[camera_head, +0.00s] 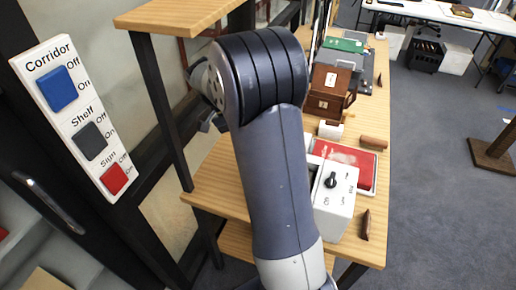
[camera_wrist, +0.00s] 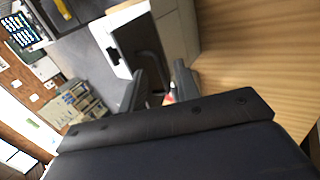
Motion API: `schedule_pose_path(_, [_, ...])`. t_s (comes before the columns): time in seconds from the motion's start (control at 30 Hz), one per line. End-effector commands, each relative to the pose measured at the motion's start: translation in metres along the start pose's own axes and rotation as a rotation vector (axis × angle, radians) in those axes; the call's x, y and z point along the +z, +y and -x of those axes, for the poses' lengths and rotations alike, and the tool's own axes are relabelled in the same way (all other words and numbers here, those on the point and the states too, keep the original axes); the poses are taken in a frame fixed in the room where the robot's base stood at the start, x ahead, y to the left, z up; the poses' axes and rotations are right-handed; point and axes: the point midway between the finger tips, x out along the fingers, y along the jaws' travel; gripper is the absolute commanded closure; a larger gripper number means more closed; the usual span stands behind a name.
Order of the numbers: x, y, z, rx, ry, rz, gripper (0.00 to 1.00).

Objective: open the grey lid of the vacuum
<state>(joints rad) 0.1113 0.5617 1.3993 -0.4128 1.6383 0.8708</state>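A white box-shaped device (camera_head: 335,195) with a black knob and small lettering stands on the wooden bench, right of my arm. It may be the vacuum, but my arm hides its left side and no grey lid can be made out there. In the wrist view a dark flat panel (camera_wrist: 137,45) with a curved handle-like edge lies beyond the fingers, beside a pale box body (camera_wrist: 178,28). I cannot tell if this is the lid. My gripper (camera_wrist: 160,84) has its fingers apart and nothing clearly between them.
A switch panel (camera_head: 82,120) with blue, grey and red switches is at left. A shelf post (camera_head: 160,105) stands near my arm.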

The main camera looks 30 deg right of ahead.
Motion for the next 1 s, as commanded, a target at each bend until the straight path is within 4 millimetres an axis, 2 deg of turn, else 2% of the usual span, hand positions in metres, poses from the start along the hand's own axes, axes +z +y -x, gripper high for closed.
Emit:
schedule_pose_path(0.2, [-0.001,-0.001,0.041,-0.003,0.001,-0.001,0.69])
schedule_pose_path(0.4, [-0.001,0.0,0.064,-0.001,-0.002,-0.001,0.69])
schedule_pose_path(0.63, [0.0,0.0,0.071,0.0,-0.004,-0.001,0.69])
schedule_pose_path(1.0, [0.0,0.001,0.064,0.002,-0.004,-0.001,0.69])
